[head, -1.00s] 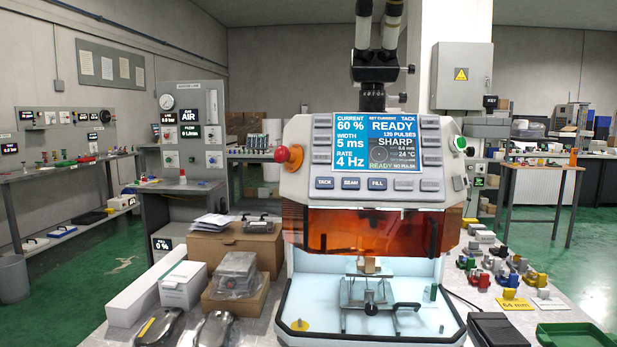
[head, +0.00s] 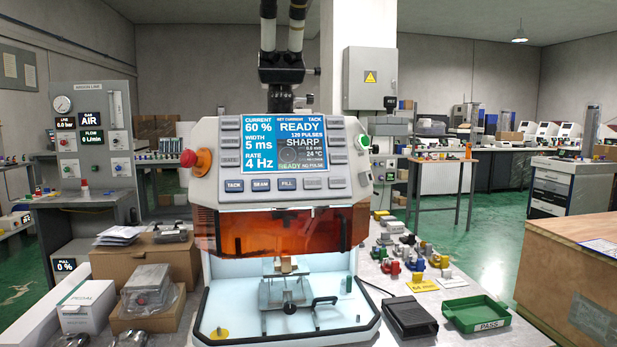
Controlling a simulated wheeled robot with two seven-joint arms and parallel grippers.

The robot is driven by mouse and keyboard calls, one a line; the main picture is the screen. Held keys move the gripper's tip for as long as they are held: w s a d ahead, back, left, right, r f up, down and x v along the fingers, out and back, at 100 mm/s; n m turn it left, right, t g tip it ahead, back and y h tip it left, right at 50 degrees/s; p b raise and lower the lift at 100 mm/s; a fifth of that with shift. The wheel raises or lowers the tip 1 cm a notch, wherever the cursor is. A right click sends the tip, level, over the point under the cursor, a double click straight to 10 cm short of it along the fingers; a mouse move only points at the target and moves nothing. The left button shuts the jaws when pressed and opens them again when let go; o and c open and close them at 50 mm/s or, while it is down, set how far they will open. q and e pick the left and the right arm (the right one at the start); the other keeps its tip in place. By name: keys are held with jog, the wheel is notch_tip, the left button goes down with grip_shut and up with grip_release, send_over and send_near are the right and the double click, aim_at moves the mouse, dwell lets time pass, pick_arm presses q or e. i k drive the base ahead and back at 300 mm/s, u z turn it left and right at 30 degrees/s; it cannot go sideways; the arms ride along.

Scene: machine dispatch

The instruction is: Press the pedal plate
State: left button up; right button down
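The pedal plate (head: 409,315) is a flat black block on the grey bench, right of the welding machine (head: 284,190). A black cable runs from it toward the machine. The machine's screen (head: 288,145) reads READY, 60 %, 5 ms, 4 Hz and NO PULSE. Neither of my grippers shows in the head view, and nothing touches the pedal plate.
A green tray (head: 476,314) marked PASS lies just right of the pedal. Several small coloured parts (head: 415,262) stand behind it. Cardboard boxes (head: 147,262) and a white PEDAL box (head: 87,306) stand left of the machine. A wooden crate (head: 570,265) is at the right.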

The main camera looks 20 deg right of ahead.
aim_at(411, 314)
jog(key=z, duration=1.25)
